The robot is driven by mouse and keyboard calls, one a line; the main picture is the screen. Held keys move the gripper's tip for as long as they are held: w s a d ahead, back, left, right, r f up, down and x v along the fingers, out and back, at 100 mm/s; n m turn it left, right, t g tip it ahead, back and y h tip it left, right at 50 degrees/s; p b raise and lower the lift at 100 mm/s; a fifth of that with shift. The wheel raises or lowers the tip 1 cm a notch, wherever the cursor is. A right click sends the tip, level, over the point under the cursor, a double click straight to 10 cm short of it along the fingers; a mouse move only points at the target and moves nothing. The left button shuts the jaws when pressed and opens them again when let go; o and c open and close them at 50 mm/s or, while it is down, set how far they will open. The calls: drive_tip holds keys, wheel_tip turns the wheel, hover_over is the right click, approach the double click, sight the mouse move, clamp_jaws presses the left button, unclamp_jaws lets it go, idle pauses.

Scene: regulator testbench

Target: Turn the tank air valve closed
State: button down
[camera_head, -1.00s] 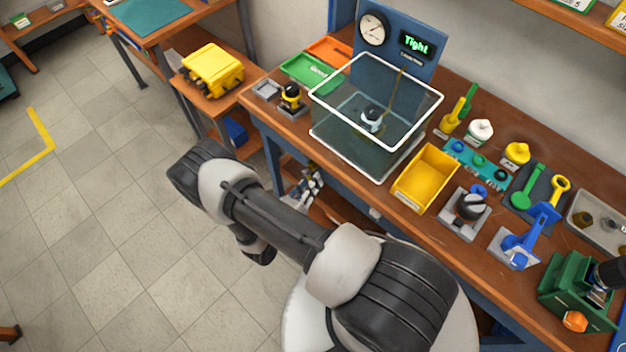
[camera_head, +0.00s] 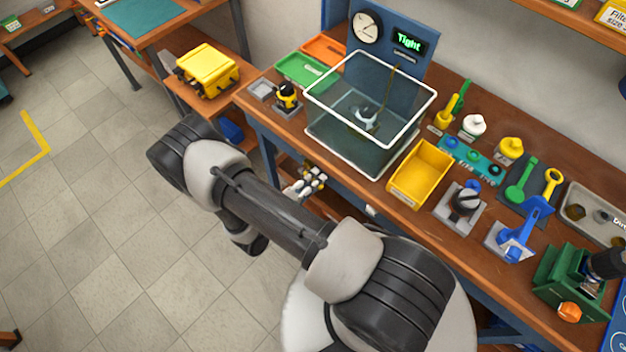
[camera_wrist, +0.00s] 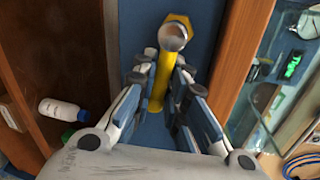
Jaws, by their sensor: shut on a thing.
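The tank air valve shows in the wrist view as a yellow lever (camera_wrist: 158,82) with a yellow hex body (camera_wrist: 180,21) and a round metal end (camera_wrist: 173,37), set against a blue upright. My gripper (camera_wrist: 162,72) has one finger on each side of the lever and is shut on it. In the head view my gripper (camera_head: 312,181) is low at the bench's front edge, partly behind my arm, and the valve cannot be made out there. The clear tank (camera_head: 345,140) stands on the bench above, with a dial gauge (camera_head: 366,27) and a display (camera_head: 408,41) reading "Tight" behind it.
The wooden bench edge (camera_wrist: 245,60) runs close to the right of my fingers. A white bottle (camera_wrist: 62,109) lies on a shelf to the left. On the bench top, a yellow bin (camera_head: 420,174) and a black-knobbed fixture (camera_head: 463,203) stand right of the tank.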

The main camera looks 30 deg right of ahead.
drive_tip(key=shift+r+n+g, duration=0.3)
drive_tip(key=shift+n, duration=0.4)
drive_tip(key=shift+r, duration=0.1)
drive_tip(key=c, duration=1.6)
unclamp_jaws()
drive_tip(key=v, duration=1.2)
